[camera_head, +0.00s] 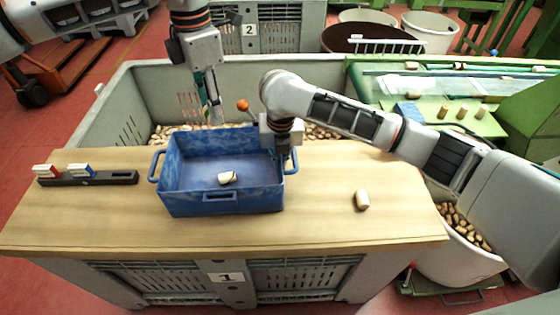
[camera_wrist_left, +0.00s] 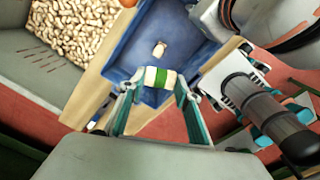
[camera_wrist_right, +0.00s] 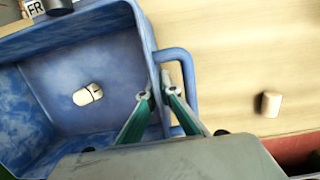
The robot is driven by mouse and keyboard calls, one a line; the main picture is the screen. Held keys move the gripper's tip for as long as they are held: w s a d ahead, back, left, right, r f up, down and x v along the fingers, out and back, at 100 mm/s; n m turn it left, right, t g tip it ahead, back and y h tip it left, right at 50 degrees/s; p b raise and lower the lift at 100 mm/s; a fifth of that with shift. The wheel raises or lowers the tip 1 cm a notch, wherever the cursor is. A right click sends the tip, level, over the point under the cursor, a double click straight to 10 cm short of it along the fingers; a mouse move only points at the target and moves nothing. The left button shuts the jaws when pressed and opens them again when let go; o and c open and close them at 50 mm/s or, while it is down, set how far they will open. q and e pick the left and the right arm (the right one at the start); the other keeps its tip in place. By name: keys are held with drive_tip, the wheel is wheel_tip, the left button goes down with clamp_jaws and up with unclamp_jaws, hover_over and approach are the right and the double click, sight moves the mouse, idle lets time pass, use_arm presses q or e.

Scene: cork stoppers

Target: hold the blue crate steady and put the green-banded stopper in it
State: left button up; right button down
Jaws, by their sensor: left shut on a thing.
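My left gripper (camera_wrist_left: 158,80) is shut on the green-banded stopper (camera_wrist_left: 160,77), a pale cork with a green middle. In the head view the left gripper (camera_head: 213,105) hangs behind the far wall of the blue crate (camera_head: 243,203); the stopper is hard to make out there. The crate stands upright on the table, with one pale stopper (camera_head: 227,178) on its floor. My right gripper (camera_wrist_right: 158,95) is at the crate's right wall, one finger on each side of the rim, beside the handle (camera_wrist_right: 187,85). Whether its fingers press on the wall is unclear.
A plain stopper (camera_head: 362,200) lies on the wooden table (camera_head: 330,225), right of the crate. A grey bin (camera_head: 95,125) of corks stands behind the table. An orange ball (camera_head: 243,104) shows behind the crate.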

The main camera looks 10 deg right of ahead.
use_arm(q)
wheel_tip(320, 180, down, 8)
drive_tip(key=shift+r, duration=0.15)
idle(0.9)
drive_tip(key=o, duration=0.8)
wheel_tip(320, 180, up, 12)
drive_tip(key=shift+r, duration=0.1)
